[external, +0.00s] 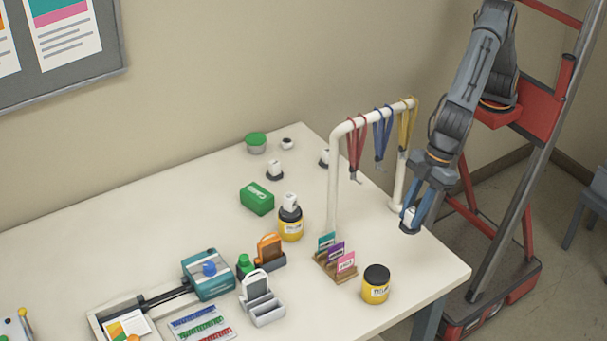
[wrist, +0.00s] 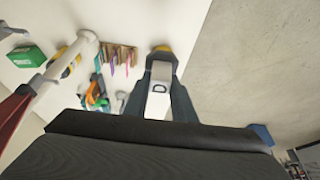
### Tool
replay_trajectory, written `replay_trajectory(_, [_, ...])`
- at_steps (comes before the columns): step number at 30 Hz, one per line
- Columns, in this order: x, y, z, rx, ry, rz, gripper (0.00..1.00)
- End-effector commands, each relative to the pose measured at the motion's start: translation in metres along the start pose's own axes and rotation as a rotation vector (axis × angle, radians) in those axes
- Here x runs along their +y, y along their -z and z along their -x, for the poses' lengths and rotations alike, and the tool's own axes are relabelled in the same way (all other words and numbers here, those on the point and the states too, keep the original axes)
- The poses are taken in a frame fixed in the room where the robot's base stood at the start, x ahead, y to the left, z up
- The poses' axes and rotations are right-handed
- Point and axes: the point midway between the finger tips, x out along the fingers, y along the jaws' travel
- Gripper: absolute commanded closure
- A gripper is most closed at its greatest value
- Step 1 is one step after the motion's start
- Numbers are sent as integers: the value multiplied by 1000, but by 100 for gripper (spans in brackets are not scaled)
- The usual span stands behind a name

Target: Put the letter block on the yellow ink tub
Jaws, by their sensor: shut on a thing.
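My gripper (external: 410,220) is shut on a white letter block (wrist: 159,88) marked with a dark letter that looks like a D. The block shows between the fingers in the external view too (external: 409,214). My gripper holds it in the air near the table's right edge, above and to the right of a yellow ink tub (external: 375,290) with a black lid. In the wrist view a bit of yellow (wrist: 162,48) shows just past the fingertips. Another yellow tub (external: 291,231) stands further left, with a white block (external: 289,201) on its black top.
A white rail (external: 333,190) with red, blue and yellow lanyards stands left of my gripper. A wooden card holder (external: 335,268) sits left of the near tub. A green box (external: 257,198), white blocks on dark bases and a blue-topped device (external: 208,275) lie further left.

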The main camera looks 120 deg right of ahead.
Motion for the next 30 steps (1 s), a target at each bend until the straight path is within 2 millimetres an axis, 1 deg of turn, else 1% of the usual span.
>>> replay_trajectory(1, [-2, 14, -7, 4, -1, -5, 100])
replay_trajectory(6, [-7, 56, -20, 4, -7, -18, 100])
replay_trajectory(9, [-8, 74, -26, 3, -8, -23, 100])
replay_trajectory(12, [-9, 87, -30, 2, -9, -26, 100])
replay_trajectory(15, [-9, 95, -32, 2, -9, -29, 100])
replay_trajectory(18, [-9, 98, -34, 0, -9, -29, 100])
replay_trajectory(20, [-8, 96, -40, -2, -10, -29, 100])
replay_trajectory(27, [-8, 81, -76, -3, -10, -29, 100])
replay_trajectory(30, [-9, 77, -86, -2, -9, -29, 100])
